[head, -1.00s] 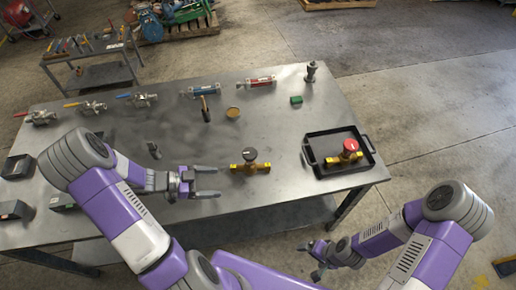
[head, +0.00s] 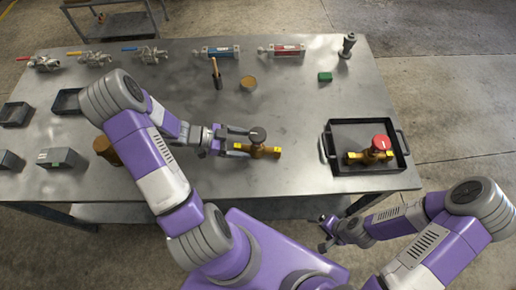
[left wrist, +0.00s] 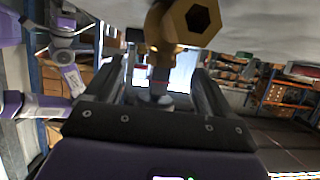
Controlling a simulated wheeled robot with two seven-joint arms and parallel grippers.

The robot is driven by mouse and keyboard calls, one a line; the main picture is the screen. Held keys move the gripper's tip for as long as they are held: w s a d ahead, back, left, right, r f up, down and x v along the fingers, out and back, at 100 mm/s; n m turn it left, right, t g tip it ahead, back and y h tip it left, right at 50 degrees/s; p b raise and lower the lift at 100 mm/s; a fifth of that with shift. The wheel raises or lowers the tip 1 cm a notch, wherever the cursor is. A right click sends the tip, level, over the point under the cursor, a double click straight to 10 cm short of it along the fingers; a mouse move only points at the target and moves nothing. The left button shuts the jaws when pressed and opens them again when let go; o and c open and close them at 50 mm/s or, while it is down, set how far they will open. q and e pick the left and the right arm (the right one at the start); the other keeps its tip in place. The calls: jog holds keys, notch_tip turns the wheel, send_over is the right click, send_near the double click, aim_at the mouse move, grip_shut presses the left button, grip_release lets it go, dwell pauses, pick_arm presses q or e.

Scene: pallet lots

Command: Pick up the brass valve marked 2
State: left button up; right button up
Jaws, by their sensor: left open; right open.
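A brass valve with a dark round knob (head: 262,151) lies on the metal table, just at the fingertips of my left gripper (head: 243,143). My left gripper is open, its fingers reaching toward the knob from the left. In the left wrist view the brass valve (left wrist: 180,22) shows with its hex end, its stem between the two open fingers (left wrist: 165,85). A second brass valve with a red knob (head: 371,154) sits in a black tray (head: 335,172) at the right. I cannot read a number on either valve. My right gripper (head: 325,232) is open and empty, off the table's front edge.
Several lever valves (head: 96,58) line the back left. Blue (head: 216,52) and red (head: 281,50) cylinders, a hammer (head: 217,82), a brass disc (head: 248,83) and a green block (head: 325,77) lie behind. Dark bins (head: 16,114) stand left.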

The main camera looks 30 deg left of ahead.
aim_at(254, 145)
pick_arm(q)
jog(key=x, duration=0.4)
jog(key=shift+w+d+f+b, duration=0.2)
jog(key=shift+w+f+b, duration=0.1)
jog(key=shift+b, duration=0.1)
jog(key=shift+r, duration=0.1)
grip_shut()
